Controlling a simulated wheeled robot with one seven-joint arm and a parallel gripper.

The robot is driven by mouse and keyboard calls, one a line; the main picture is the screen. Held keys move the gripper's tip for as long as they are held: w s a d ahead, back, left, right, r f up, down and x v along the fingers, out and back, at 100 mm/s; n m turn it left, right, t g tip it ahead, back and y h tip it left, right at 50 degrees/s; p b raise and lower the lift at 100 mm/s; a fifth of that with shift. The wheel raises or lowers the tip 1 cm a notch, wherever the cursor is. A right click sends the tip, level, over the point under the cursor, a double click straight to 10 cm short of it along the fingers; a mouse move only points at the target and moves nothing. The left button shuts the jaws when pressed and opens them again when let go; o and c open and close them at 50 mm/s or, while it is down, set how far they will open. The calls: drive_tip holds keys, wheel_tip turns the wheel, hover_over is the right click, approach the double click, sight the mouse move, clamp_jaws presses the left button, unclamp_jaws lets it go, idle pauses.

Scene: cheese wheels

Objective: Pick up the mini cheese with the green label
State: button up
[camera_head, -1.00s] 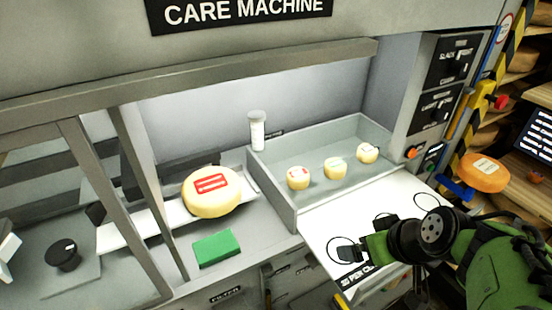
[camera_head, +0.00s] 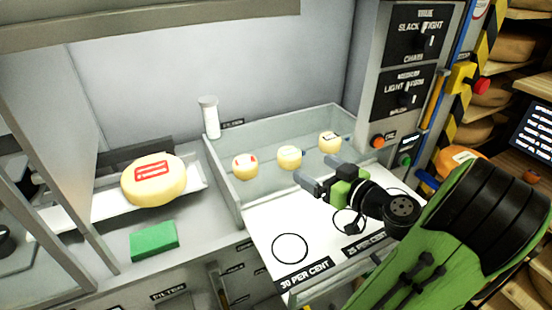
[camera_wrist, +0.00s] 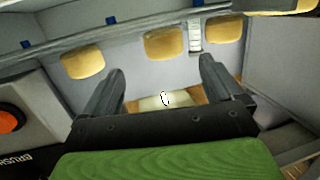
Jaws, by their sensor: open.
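Three pale yellow mini cheeses stand in a row in a grey tray (camera_head: 225,190). The left one (camera_head: 245,167) has a red label, the right one (camera_head: 330,142) a dark mark, and the middle one (camera_head: 290,157) a faint mark. I cannot make out a green label on any of them. My gripper (camera_head: 324,174) is open and empty, in front of the middle and right cheeses. In the wrist view, my gripper (camera_wrist: 162,68) has its fingers spread and the cheeses, the middle one (camera_wrist: 164,43) among them, lie beyond the fingertips.
Tray walls surround the cheeses. A white board (camera_head: 265,225) with black circles lies in front. A large cheese (camera_head: 153,180) with a red label, a green block (camera_head: 154,240) and a white cylinder (camera_head: 209,118) are to the left. A control panel (camera_head: 415,45) stands at right.

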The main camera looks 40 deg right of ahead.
sight(285, 154)
drive_tip(key=w, duration=0.4)
drive_tip(key=w+f, duration=0.1)
drive_tip(key=w, duration=0.6)
drive_tip(key=shift+w+d+f, duration=0.35)
drive_tip(key=shift+d+f, duration=0.05)
drive_tip(key=shift+s, duration=0.15)
drive_tip(key=shift+c, duration=0.3)
drive_tip(key=c, duration=1)
wheel_tip(285, 154, up, 10)
drive_tip(key=p, duration=0.3)
drive_tip(key=shift+r, duration=0.1)
drive_tip(key=shift+c, duration=0.2)
